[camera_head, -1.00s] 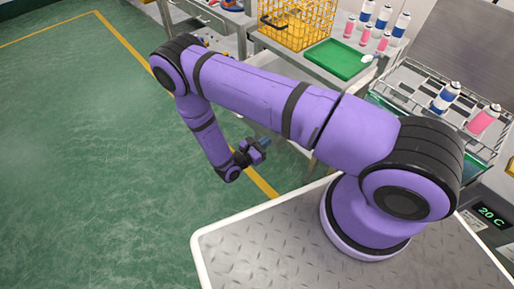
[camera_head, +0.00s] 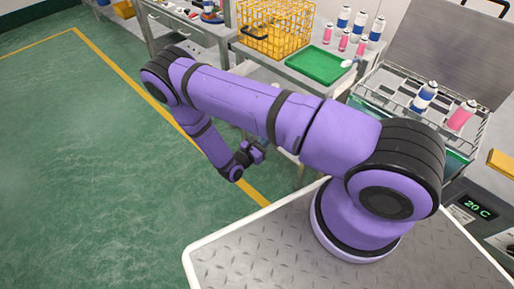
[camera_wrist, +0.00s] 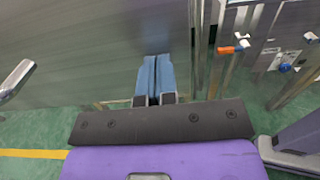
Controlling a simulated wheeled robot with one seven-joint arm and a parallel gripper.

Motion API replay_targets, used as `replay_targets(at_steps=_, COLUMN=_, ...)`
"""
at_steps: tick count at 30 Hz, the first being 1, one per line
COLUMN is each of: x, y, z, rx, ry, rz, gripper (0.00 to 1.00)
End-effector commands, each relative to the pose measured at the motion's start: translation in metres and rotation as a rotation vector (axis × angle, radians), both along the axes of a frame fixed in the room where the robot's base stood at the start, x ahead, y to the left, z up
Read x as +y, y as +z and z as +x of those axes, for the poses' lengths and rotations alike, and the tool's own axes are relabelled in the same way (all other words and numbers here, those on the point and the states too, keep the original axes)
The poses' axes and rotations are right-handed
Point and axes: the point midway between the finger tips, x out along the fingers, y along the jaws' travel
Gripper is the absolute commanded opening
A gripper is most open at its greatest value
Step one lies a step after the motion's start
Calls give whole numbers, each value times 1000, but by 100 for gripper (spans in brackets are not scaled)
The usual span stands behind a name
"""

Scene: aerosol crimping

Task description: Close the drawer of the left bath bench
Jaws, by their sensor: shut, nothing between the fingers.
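My gripper (camera_head: 257,153) hangs low over the green floor at the end of my bent arm in the head view. In the wrist view its two blue fingers (camera_wrist: 155,76) are shut together with nothing between them. They point at a broad grey metal panel (camera_wrist: 85,55), and I cannot tell whether they touch it. A metal bar handle (camera_wrist: 17,79) shows at the left edge of that view. In the head view a metal bench at the back left has a drawer front with a handle (camera_head: 178,38). I cannot tell how far any drawer stands out; my arm hides part of the benches.
A yellow wire crate (camera_head: 277,32) and a green tray (camera_head: 315,64) stand on a bench beside several cans. A rack with cans (camera_head: 423,97) is at the right, near a 20 C display (camera_head: 478,207). Orange (camera_wrist: 228,50) and blue valve handles (camera_wrist: 287,68) are at the wrist view's right. Floor at left is clear.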

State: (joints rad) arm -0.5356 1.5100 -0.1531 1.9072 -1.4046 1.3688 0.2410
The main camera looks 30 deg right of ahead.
Motion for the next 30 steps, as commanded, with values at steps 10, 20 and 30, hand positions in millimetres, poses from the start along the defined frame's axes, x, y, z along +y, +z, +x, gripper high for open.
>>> replay_targets(at_steps=10, x=-94, y=0, z=30, rx=-1, ry=-2, rz=-3, gripper=0)
replay_targets(at_steps=20, x=-174, y=0, z=56, rx=-1, ry=-2, rz=-2, gripper=0)
replay_targets(at_steps=30, x=-220, y=0, z=71, rx=-1, ry=0, rz=0, gripper=0)
